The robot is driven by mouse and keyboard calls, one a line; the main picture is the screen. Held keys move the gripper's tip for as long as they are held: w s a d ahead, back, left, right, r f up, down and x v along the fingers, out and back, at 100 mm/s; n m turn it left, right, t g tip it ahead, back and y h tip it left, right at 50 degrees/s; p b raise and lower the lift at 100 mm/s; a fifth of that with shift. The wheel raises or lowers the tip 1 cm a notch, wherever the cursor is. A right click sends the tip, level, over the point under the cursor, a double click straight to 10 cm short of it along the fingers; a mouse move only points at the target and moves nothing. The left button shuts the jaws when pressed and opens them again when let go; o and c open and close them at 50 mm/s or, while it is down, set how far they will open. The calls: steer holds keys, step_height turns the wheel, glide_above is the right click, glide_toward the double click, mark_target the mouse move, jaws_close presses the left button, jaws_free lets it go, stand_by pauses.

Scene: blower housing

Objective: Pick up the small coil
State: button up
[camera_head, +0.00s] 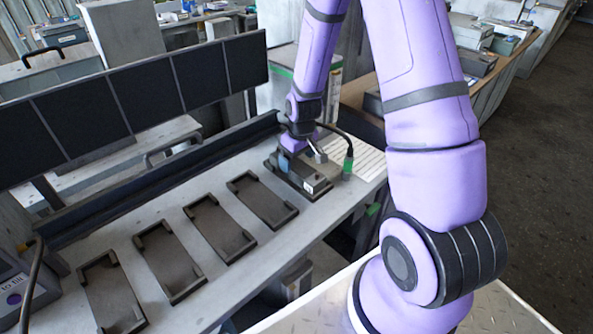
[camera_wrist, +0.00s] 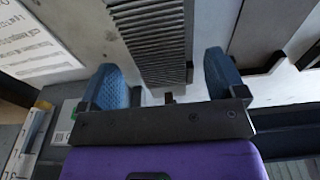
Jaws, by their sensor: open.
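The small coil (camera_wrist: 150,38) appears to be the grey block with a finned face in the wrist view. It runs from the top edge down between the fingers of my gripper (camera_wrist: 166,82). The two blue-padded fingers are apart, one on each side of the block's near end, with a gap visible on both sides. In the head view my gripper is low over the rightmost dark tray (camera_head: 280,178), where a grey block (camera_head: 314,184) sits. My arm and hand partly hide the block there, and the fingertips are hard to make out.
Several empty dark trays (camera_head: 220,228) lie in a row along the grey bench (camera_head: 255,245). Dark panels (camera_head: 150,95) stand behind. A black cable with a green-marked end (camera_head: 348,165) and a printed sheet (camera_head: 355,158) are right of the block.

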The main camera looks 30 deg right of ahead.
mark_target(297, 164)
steer(key=shift+w+f, duration=0.15)
steer(key=shift+f, duration=0.8)
steer(key=shift+w+f, duration=0.1)
steer(key=shift+f, duration=0.85)
steer(key=c, duration=1.3)
steer(key=shift+o, duration=0.2)
steer(key=shift+r, duration=0.1)
